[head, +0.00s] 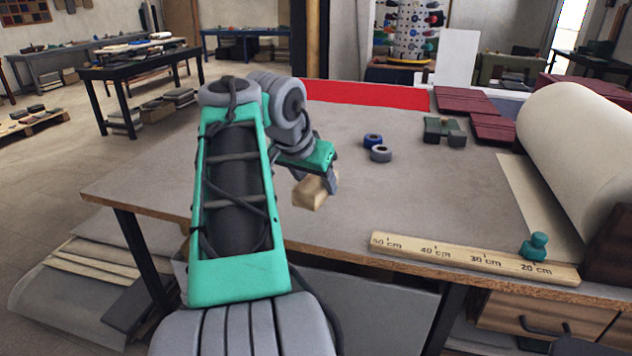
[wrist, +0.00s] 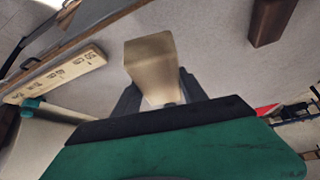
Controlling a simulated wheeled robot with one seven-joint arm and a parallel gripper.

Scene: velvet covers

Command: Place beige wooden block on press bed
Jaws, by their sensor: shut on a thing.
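The beige wooden block (head: 309,194) is between the fingers of my gripper (head: 322,183), held over the left front part of the grey table (head: 345,225). In the wrist view the block (wrist: 150,62) stands out from between the two dark fingers of my gripper (wrist: 158,92), which is shut on it. A low dark green device (head: 445,131) with a small tan piece at its middle sits at the back of the table, right of my gripper; I cannot tell for sure whether it is the press bed.
A large cream roll (head: 585,150) fills the right side. Blue (head: 373,140) and grey (head: 381,153) rings and dark red folded covers (head: 493,128) lie behind. A brown block (wrist: 270,20) shows in the wrist view.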

